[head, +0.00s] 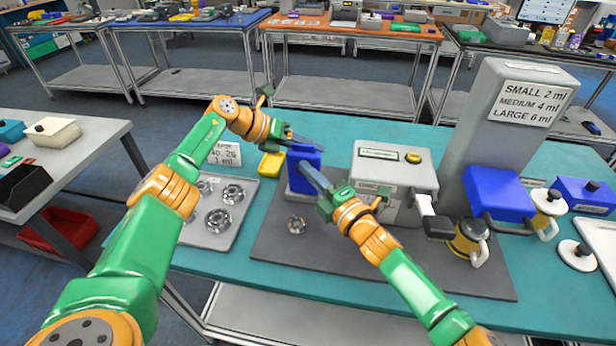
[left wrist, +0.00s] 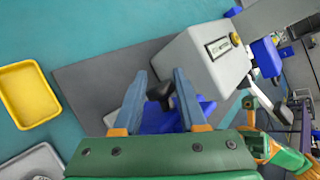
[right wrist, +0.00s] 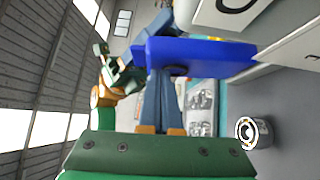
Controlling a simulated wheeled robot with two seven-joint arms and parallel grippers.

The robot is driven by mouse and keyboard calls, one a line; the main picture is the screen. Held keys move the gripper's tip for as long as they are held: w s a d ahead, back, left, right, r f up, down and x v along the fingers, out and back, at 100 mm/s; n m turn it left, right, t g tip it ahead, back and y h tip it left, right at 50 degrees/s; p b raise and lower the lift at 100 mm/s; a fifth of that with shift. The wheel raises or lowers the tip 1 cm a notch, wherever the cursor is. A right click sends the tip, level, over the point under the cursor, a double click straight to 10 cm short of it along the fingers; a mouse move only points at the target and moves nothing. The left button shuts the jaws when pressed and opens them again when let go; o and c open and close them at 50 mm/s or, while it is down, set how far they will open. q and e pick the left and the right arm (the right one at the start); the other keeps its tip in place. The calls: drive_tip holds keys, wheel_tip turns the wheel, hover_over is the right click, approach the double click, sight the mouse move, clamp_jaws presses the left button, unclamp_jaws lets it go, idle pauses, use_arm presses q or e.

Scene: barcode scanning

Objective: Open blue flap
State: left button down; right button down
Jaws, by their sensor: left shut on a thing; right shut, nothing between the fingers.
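The blue flap (head: 303,168) stands at the left side of the white-grey machine (head: 398,170) in the head view. It also shows in the left wrist view (left wrist: 203,106) and the right wrist view (right wrist: 200,52). My left gripper (head: 303,141) is at the flap's top, shut on its black knob (left wrist: 159,92), which shows between the fingers in the left wrist view. My right gripper (head: 312,172) is shut and empty, its fingers at the flap's near side. I cannot tell whether they touch it. The flap's far side is hidden.
A tray of round metal parts (head: 243,230) and a yellow tray (head: 271,164) stand left. One metal part (head: 297,225) lies on the dark mat (head: 290,270). A tall grey dispenser (head: 505,125) and knobbed black-yellow pots (head: 468,240) stand right. The mat's front is clear.

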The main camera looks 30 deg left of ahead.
use_arm(q)
drive_tip(key=c, duration=0.5)
unclamp_jaws()
drive_tip(key=shift+f, duration=0.45)
drive_tip(key=shift+s+r, duration=0.1)
